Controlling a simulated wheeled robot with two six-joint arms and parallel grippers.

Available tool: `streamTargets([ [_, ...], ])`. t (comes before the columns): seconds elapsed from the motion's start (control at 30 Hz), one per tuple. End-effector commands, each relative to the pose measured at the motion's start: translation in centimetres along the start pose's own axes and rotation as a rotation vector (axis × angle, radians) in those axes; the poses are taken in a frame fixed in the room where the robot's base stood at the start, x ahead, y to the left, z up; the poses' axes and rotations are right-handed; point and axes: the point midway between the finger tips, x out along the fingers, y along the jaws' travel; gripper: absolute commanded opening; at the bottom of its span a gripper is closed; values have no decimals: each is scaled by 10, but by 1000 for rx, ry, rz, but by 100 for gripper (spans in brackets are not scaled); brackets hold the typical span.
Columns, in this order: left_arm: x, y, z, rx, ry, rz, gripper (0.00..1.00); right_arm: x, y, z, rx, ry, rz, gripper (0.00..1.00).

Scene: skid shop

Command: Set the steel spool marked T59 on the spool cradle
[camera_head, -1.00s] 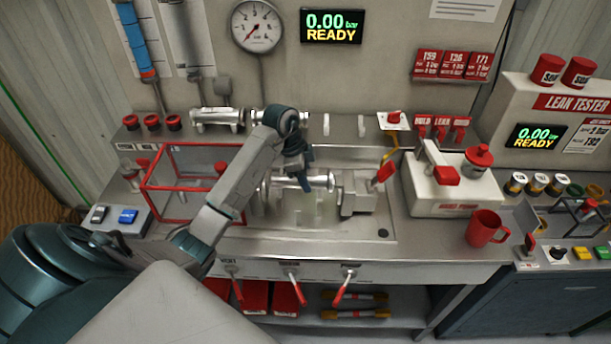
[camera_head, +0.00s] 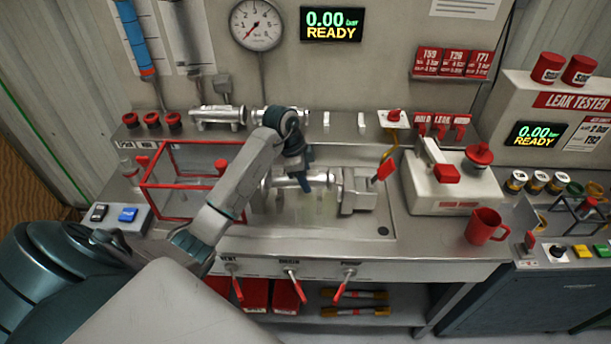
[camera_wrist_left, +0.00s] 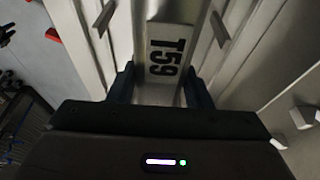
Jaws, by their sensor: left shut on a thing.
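The steel spool marked T59 (camera_wrist_left: 165,58) is between the fingers of my left gripper (camera_wrist_left: 158,88) in the left wrist view, its label facing the camera. In the head view my left gripper (camera_head: 304,186) is shut on the spool (camera_head: 320,179), which lies level over the steel bench basin, beside a grey clamp block (camera_head: 358,192). The spool cradle under it is mostly hidden by the spool and arm; I cannot tell whether the spool touches it. My right gripper is not in view.
A red-framed clear guard (camera_head: 190,214) stands left of the spool. Other steel spools (camera_head: 217,116) lie on the back shelf. A red-handled tester box (camera_head: 455,190) and red mug (camera_head: 487,227) stand to the right. Red-handled levers (camera_head: 292,288) line the bench front.

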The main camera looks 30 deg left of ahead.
Motion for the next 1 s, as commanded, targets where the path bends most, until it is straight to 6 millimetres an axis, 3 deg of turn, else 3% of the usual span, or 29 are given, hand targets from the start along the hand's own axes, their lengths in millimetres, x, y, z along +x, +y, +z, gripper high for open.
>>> streamTargets([
  [0.43,13,0,4,1,1,-1,28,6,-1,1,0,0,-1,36],
  [1.0,14,0,4,1,1,-1,28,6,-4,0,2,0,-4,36],
])
